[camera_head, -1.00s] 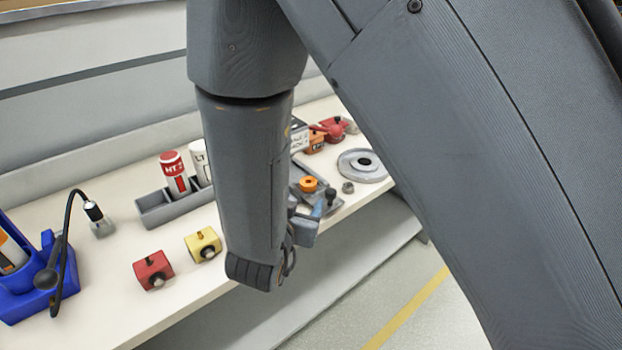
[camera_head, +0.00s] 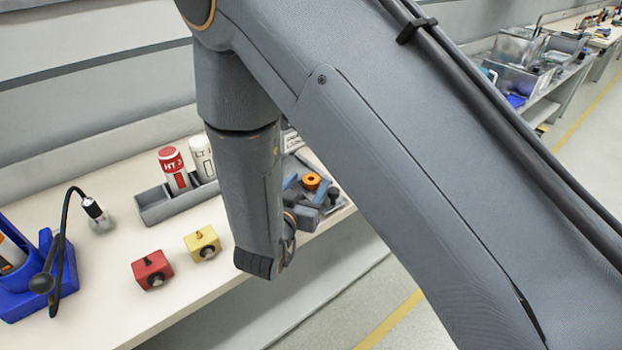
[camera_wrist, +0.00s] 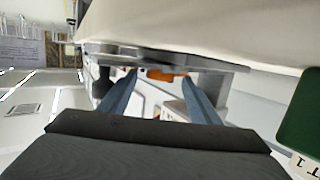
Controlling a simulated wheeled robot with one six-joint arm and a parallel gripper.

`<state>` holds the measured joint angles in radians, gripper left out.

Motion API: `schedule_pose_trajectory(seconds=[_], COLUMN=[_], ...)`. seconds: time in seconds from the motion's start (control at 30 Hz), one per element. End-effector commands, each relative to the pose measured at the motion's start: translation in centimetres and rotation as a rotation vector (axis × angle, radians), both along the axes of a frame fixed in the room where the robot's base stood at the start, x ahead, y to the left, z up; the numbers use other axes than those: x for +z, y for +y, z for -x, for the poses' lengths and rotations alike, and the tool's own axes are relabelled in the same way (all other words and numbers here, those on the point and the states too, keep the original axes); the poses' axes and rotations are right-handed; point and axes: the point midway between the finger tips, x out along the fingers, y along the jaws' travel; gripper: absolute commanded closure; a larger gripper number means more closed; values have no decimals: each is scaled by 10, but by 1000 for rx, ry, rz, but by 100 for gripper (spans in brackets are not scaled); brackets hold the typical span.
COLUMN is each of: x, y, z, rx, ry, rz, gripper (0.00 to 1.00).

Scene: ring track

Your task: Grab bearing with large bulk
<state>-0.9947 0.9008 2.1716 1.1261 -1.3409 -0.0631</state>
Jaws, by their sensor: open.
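An orange ring-shaped part (camera_head: 312,181) with a dark hole lies on a grey tray (camera_head: 341,207) on the bench. A smaller dark round part (camera_head: 334,194) is to its right. I cannot tell surely which is the large bearing. My gripper (camera_head: 305,201) is open beside the orange part, partly hidden behind my arm. In the wrist view, the two blue-grey fingers of my gripper (camera_wrist: 159,74) are spread, with the orange part (camera_wrist: 167,76) showing between and beyond their tips. It is not held, and the tray edge hides part of it.
A red block (camera_head: 152,270) and a yellow block (camera_head: 202,243) lie near the bench's front edge. Red and white bottles (camera_head: 174,168) stand in a grey holder (camera_head: 160,207). A blue holder (camera_head: 45,280) is at far left. My arm covers the bench's right side.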

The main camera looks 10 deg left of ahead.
Motion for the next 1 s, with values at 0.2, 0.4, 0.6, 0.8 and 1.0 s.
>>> schedule_pose_trajectory(seconds=[0.2, 0.4, 0.6, 0.8, 1.0], x=[-2, -2, -1, -1, 6], y=[-1, -1, -1, -1, 0], z=[-5, -5, -5, -5, -5], rx=[0, 0, 0, 0, 1], ry=[1, 0, 0, 0, -1], rz=[1, 1, 0, 0, -1], gripper=[43, 61, 94, 95, 95])
